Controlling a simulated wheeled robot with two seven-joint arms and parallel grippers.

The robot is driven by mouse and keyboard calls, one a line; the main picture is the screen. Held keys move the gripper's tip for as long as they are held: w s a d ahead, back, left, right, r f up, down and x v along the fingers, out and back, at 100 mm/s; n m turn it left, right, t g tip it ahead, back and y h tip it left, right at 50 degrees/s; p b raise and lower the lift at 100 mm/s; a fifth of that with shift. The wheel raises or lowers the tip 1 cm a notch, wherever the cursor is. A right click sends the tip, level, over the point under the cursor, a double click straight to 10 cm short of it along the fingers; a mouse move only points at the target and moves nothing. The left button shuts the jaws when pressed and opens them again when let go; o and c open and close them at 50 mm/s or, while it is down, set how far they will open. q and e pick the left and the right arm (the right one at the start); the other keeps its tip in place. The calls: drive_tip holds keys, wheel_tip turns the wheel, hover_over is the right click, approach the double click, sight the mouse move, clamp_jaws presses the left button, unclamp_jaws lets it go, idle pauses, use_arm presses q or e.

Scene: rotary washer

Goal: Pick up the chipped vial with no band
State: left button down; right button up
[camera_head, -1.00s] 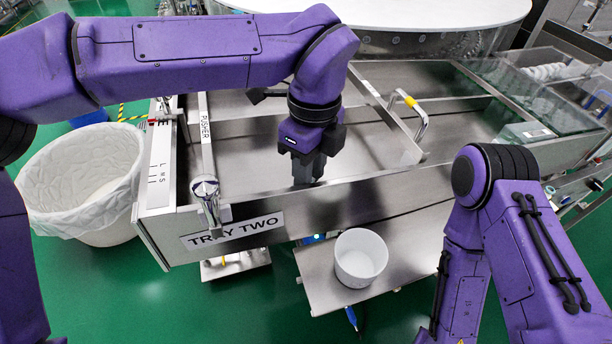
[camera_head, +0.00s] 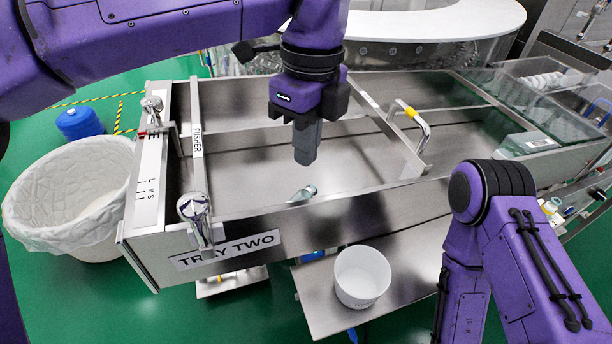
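One small clear vial (camera_head: 303,193) lies on its side on the metal tray floor, near the front wall of the tray marked TRAY TWO (camera_head: 340,213). I cannot make out a chip or a band on it at this size. My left gripper (camera_head: 305,160) hangs over the tray, pointing down, a little above and behind the vial and apart from it. Its fingers appear close together with nothing seen between them. My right arm comes in at the lower right, and its gripper is out of the picture.
A white cup (camera_head: 362,275) stands on a metal shelf before the tray. A lined white bin (camera_head: 70,195) is at left. The pusher bar (camera_head: 197,140) and a frame with a bent handle (camera_head: 415,125) cross the tray. Several vials (camera_head: 553,205) sit at far right.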

use_arm(q)
drive_tip(key=shift+s+a+r, duration=0.1)
drive_tip(key=shift+s+r, duration=0.15)
drive_tip(key=shift+r, duration=0.4)
drive_tip(key=shift+s+a+r, duration=0.1)
drive_tip(key=shift+s+r, duration=0.15)
drive_tip(key=shift+r, duration=0.35)
drive_tip(key=c, duration=1.7)
unclamp_jaws()
drive_tip(key=shift+w+d+f, duration=0.1)
drive_tip(key=shift+w+d, duration=0.05)
drive_tip(key=shift+w, duration=0.2)
drive_tip(key=shift+c, duration=0.2)
drive_tip(key=o, duration=0.6)
drive_tip(key=shift+c, duration=0.2)
drive_tip(key=o, duration=0.8)
drive_tip(key=shift+s, duration=0.25)
drive_tip(key=shift+w, duration=0.15)
